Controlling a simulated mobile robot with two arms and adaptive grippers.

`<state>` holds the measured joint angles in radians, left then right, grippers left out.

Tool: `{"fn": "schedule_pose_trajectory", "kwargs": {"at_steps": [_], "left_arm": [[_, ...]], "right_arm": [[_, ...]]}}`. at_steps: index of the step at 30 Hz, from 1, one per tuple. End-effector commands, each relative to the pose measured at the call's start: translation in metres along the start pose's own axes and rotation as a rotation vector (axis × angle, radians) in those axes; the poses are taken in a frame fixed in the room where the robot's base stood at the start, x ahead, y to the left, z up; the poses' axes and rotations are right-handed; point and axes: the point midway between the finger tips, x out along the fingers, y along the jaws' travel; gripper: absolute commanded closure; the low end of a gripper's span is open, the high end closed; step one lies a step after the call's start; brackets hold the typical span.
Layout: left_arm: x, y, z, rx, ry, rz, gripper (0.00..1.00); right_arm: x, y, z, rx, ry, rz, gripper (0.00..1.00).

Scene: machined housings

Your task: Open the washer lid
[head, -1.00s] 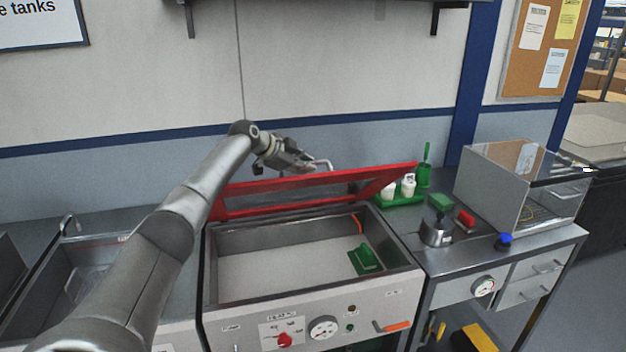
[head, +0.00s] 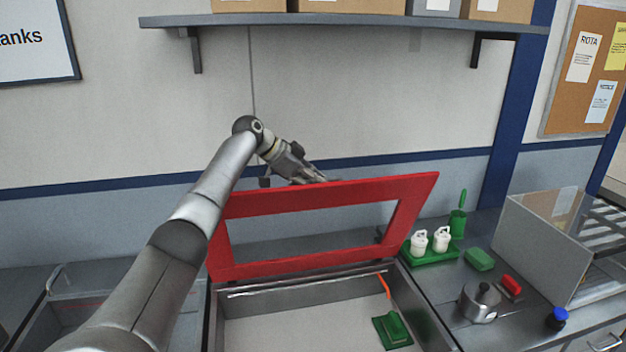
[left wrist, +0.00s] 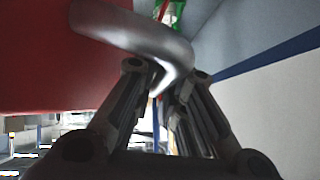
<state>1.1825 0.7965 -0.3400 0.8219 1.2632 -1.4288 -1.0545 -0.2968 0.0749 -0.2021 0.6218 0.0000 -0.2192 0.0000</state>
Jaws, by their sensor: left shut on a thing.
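The washer lid (head: 372,188) is a red frame with a window, hinged at the back of the washer (head: 268,332). It stands raised and tilted steeply, and the tank below is uncovered. My left gripper (head: 318,180) is at the lid's upper edge. In the left wrist view its fingers (left wrist: 166,84) are shut on the lid handle (left wrist: 128,28), a curved silver bar beside the red lid surface (left wrist: 55,65). The handle is mostly hidden in the head view. My right gripper does not show.
To the right are a green tray (head: 432,256) with white bottles, a metal pot (head: 480,302) and a clear-sided box (head: 545,245). A wall shelf (head: 345,20) with boxes hangs above the lid.

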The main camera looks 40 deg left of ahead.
Motion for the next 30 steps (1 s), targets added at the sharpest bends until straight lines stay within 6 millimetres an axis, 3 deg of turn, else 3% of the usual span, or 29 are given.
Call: {"fn": "schedule_pose_trajectory", "kwargs": {"at_steps": [14, 15, 20, 30], "left_arm": [[0.0016, 0.0027, 0.0038, -0.008, -0.012, 0.010, 1.00], [0.0015, 0.0027, 0.0038, -0.008, -0.012, 0.010, 0.85], [0.0010, 0.0024, 0.0028, -0.007, -0.010, 0.009, 0.66], [-0.0023, 0.0018, 0.0013, -0.006, -0.006, 0.007, 0.66]], "right_arm": [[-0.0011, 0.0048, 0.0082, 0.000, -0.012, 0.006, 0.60], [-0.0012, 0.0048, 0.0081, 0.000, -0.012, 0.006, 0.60], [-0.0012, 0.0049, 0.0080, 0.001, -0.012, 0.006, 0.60], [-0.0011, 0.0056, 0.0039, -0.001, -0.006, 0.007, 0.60]]}}
